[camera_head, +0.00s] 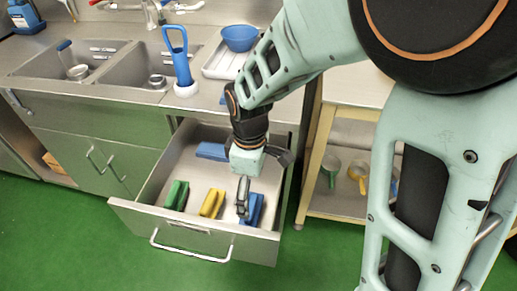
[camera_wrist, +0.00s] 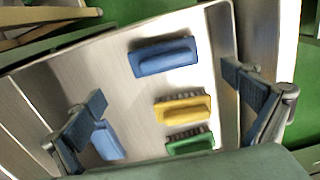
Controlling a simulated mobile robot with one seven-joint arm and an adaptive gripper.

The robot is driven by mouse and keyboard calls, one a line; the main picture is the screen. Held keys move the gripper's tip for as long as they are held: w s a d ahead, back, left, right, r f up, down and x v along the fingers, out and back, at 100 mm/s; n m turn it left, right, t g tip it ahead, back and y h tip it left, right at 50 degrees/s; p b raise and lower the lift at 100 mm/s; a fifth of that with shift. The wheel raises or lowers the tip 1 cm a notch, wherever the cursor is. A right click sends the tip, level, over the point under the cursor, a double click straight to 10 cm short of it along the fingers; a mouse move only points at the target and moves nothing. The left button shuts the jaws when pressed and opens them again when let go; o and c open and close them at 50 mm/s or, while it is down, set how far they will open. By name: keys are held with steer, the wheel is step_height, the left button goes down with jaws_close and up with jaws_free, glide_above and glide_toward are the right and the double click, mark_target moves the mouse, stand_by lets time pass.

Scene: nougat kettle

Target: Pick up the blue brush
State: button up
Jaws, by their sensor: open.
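A blue brush (camera_head: 254,209) lies in the open drawer (camera_head: 250,245), at the right end of a row with a yellow brush (camera_head: 212,203) and a green brush (camera_head: 177,195). My gripper (camera_head: 260,178) is above the drawer's right part, with one finger partly in front of the blue brush. In the wrist view the blue brush (camera_wrist: 165,58) lies toward the top, above the yellow brush (camera_wrist: 183,109) and the green brush (camera_wrist: 190,143). My gripper (camera_wrist: 168,97) has its fingers wide apart, with nothing held.
Another blue item (camera_head: 212,151) lies at the back of the drawer; one finger partly covers it in the wrist view (camera_wrist: 107,143). The drawer's walls surround the brushes. A counter with sinks (camera_head: 130,70) stands behind; a shelf cart (camera_head: 330,190) stands right.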

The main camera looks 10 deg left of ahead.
mark_target(252, 204)
steer(key=f, duration=0.3)
steer(key=f+b, duration=0.1)
steer(key=f, duration=0.5)
steer(key=shift+s+f+b, duration=0.15)
steer(key=shift+s+b, duration=0.1)
steer(key=shift+b, duration=0.05)
steer(key=c, duration=1.2)
steer(key=shift+o, duration=0.2)
step_height(252, 204, up, 10)
steer(key=shift+r+p, duration=0.1)
steer(key=shift+p, duration=0.85)
